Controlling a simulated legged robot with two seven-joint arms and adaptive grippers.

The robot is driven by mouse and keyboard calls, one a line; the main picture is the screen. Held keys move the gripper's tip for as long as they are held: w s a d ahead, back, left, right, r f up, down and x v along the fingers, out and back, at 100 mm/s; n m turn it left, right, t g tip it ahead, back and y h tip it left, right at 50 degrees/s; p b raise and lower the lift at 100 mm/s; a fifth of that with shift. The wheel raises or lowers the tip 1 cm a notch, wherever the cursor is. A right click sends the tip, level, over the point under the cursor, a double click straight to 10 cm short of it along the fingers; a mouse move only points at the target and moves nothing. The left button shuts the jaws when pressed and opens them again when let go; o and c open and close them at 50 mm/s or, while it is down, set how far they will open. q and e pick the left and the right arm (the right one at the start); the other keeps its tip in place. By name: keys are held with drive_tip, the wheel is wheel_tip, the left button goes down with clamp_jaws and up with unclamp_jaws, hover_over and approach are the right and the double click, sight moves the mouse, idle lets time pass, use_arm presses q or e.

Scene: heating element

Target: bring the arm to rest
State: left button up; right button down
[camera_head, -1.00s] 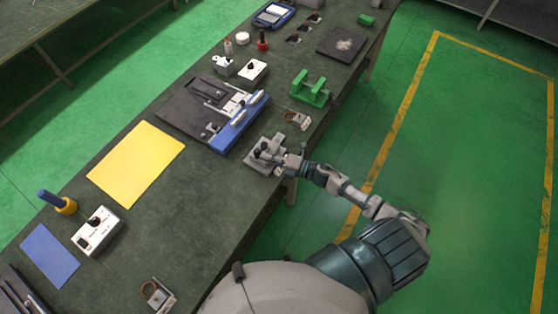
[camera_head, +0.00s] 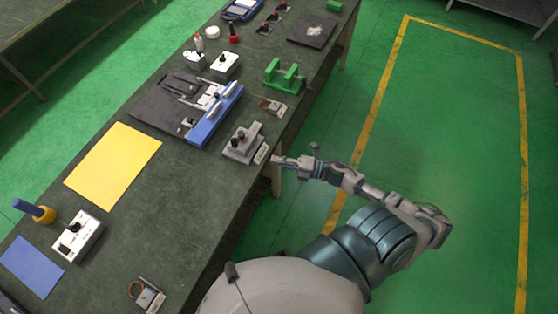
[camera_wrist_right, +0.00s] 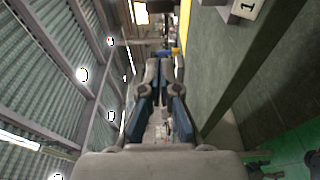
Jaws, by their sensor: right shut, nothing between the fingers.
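A gap shows between the gripper and that device. In the right wrist view the gripper (camera_wrist_right: 161,72) has its fingers together with nothing between them. The bench edge runs along the right of that view. My left gripper is not in view.
On the bench are a blue-edged black board (camera_head: 217,115), a green block (camera_head: 282,75), a yellow sheet (camera_head: 113,167), a white box with a knob (camera_head: 79,237) and a blue sheet (camera_head: 32,262). The green floor (camera_head: 430,130) to the right is clear.

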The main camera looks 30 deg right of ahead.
drive_tip(key=d+f+m+t+h, duration=0.1)
drive_tip(key=d+f+m+h, duration=0.25)
drive_tip(key=f, duration=0.45)
drive_tip(key=d+f+m+h, duration=0.3)
drive_tip(key=d+f+m, duration=0.2)
drive_tip(key=f, duration=0.2)
drive_tip(key=s+d+f+m+g+h, duration=0.15)
drive_tip(key=s+f+m, duration=0.25)
drive_tip(key=f, duration=0.6)
drive_tip(key=s+f+m+g+h, duration=0.3)
drive_tip(key=s+f+m, duration=0.15)
drive_tip(key=f, duration=0.45)
drive_tip(key=s+a+f+m+g, duration=0.2)
drive_tip(key=s+f, duration=0.4)
drive_tip(key=s, duration=0.3)
drive_tip(key=s+a+f+m+g, duration=0.2)
drive_tip(key=s+a+f+g, duration=0.2)
drive_tip(key=s, duration=0.6)
drive_tip(key=s+a+f+m+g+h, duration=0.1)
drive_tip(key=s+a+f+m+g, duration=0.2)
drive_tip(key=s+a+f, duration=0.3)
drive_tip(key=s+f, duration=0.2)
drive_tip(key=s, duration=0.1)
drive_tip(key=shift+s+a+f+b, duration=0.15)
drive_tip(key=shift+s+a+b, duration=0.05)
drive_tip(key=shift+a+b, duration=0.2)
